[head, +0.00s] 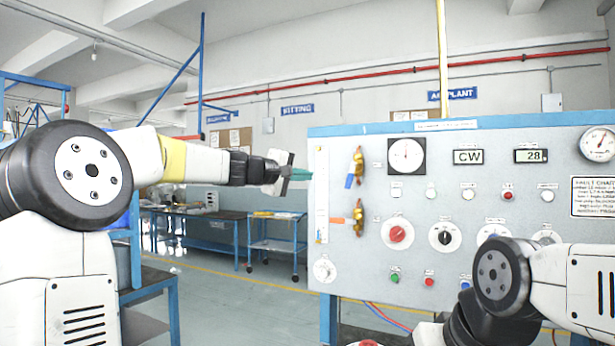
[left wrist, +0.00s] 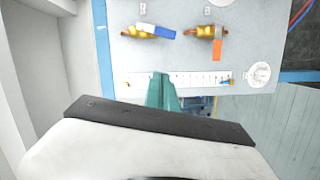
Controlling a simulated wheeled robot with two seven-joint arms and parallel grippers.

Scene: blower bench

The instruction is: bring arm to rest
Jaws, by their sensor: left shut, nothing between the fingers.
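My left arm comes in from the left in the head view, held out toward the control panel (head: 460,150). In the left wrist view the teal fingers (left wrist: 162,92) are together in front of the panel's white scale strip (left wrist: 195,80). I cannot tell whether they touch it. My right arm shows at the lower right of the head view, but its gripper is not visible.
Brass valves with a blue handle (head: 349,181) and an orange handle (head: 338,220) sit by the panel's left side. Knobs (head: 396,235), gauges and buttons cover the panel. Benches (head: 205,238) and a blue-framed cart (head: 278,243) stand behind. Open floor lies left of the panel.

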